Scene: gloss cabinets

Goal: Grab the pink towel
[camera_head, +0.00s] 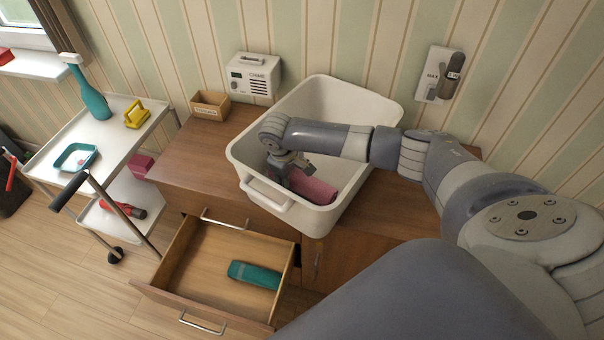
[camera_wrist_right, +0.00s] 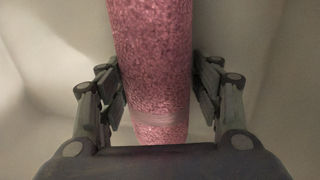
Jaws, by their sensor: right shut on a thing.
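The pink towel (camera_head: 312,187) is a rolled cylinder inside the white bin (camera_head: 245,154) on the wooden cabinet. My right gripper (camera_head: 288,165) reaches down into the bin and is shut on the towel near its left end. In the right wrist view the towel (camera_wrist_right: 152,60) runs between the two fingers of the gripper (camera_wrist_right: 158,85), with a pale band near its lower end. The bin's pale walls surround it. My left gripper is not in view.
An open drawer (camera_head: 210,265) below the bin holds a teal object (camera_head: 254,275). A white radio (camera_head: 252,75) and a small wooden box (camera_head: 210,105) stand left of the bin. A white trolley (camera_head: 120,110) with a teal bottle (camera_head: 92,95) stands further left.

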